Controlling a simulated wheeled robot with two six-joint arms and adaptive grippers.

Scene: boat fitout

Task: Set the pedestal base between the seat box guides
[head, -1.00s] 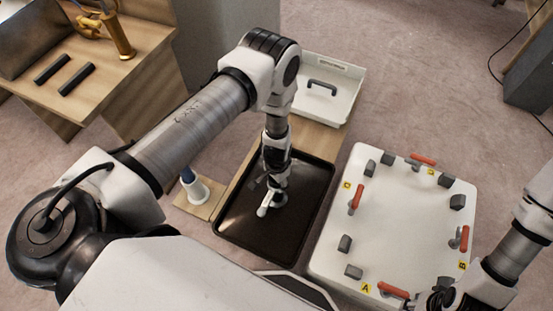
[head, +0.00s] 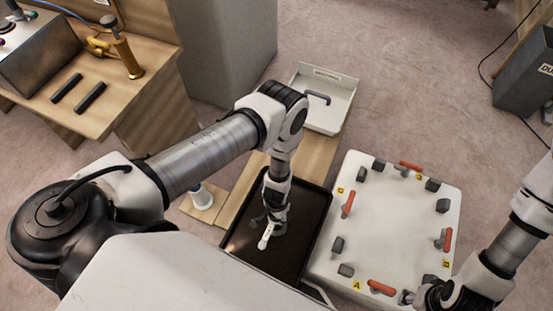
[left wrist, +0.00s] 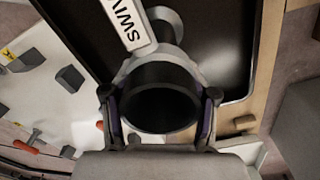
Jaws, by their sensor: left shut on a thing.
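My left gripper (left wrist: 160,108) is shut on a pale round part with a dark, hollow top (left wrist: 162,82), which I take to be the pedestal base. A white tag reading "SWIV" sits beside it, partly cut off. In the head view this gripper (head: 270,228) is over the black tray (head: 232,238), and the part is mostly hidden by it. I cannot tell whether the part touches the tray. The white seat box (head: 385,240) stands to the right, with several grey guide blocks (head: 337,245) on top. My right gripper (head: 408,297) is at its near right corner; its jaws are unclear.
Orange-handled clamps (head: 347,204) and yellow letter labels line the seat box top; its middle is clear. A white bin (head: 330,112) with a dark handle stands behind the tray. A white cup-like item (head: 201,197) is left of the tray. A wooden bench (head: 115,105) holds two black bars.

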